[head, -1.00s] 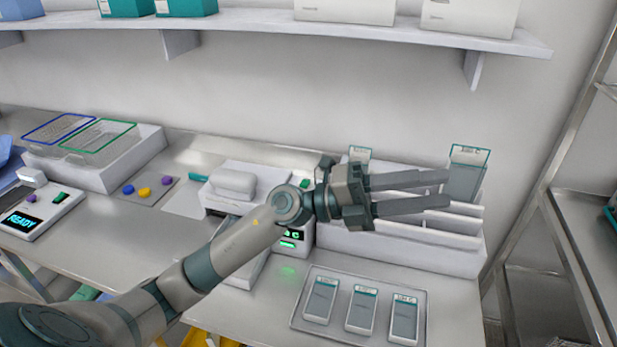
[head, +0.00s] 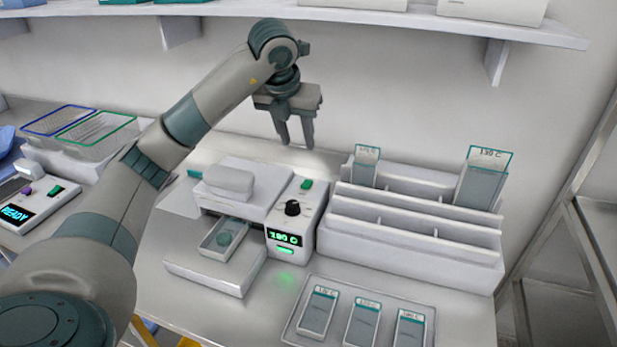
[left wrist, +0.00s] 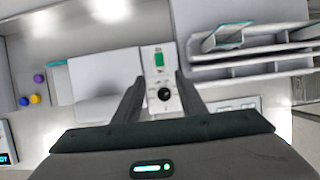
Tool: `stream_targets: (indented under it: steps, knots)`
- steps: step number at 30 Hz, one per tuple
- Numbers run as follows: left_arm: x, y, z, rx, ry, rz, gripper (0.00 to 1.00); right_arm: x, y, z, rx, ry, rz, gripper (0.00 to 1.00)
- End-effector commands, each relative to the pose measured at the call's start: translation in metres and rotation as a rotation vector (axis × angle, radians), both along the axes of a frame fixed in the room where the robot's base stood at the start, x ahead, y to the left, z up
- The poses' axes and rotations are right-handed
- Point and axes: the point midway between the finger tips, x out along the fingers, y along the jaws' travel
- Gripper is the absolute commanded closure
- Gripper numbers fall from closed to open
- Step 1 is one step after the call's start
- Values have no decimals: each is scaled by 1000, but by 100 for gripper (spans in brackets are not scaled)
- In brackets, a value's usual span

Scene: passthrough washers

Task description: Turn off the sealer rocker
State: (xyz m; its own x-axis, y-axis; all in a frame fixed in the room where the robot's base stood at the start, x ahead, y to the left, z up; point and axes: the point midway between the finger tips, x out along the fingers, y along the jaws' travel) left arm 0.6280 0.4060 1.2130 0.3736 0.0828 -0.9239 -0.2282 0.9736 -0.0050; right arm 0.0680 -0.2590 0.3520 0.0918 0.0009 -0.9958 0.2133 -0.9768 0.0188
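The sealer (head: 232,182) is a white machine on the bench with a control box (head: 304,222) at its right side. On the box's top is a small green rocker (head: 306,185), with a black knob (head: 292,208) and a lit green display (head: 285,239) in front of it. My left gripper (head: 297,146) is open and empty, fingers pointing down, above and behind the box, apart from it. My right gripper is not in view.
A white slotted rack (head: 415,235) holding cards stands close right of the control box. A tray (head: 290,325) with three cards lies in front. A second device with a READY display (head: 17,214) and its own green rocker (head: 58,190) is at left. A shelf (head: 400,22) hangs above.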

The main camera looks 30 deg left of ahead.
Motion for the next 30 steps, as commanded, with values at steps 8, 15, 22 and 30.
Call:
stream_targets:
  steps: [8, 15, 22, 30]
  knots:
    - [-1, 3, 1, 6, 2, 8, 62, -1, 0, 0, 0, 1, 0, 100]
    - [1, 3, -2, 5, 3, 7, 62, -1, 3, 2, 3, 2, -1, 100]
    - [8, 4, -20, 5, 5, 7, 62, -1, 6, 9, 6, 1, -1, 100]
    - [24, 8, -60, 3, 7, 6, 62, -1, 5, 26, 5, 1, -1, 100]
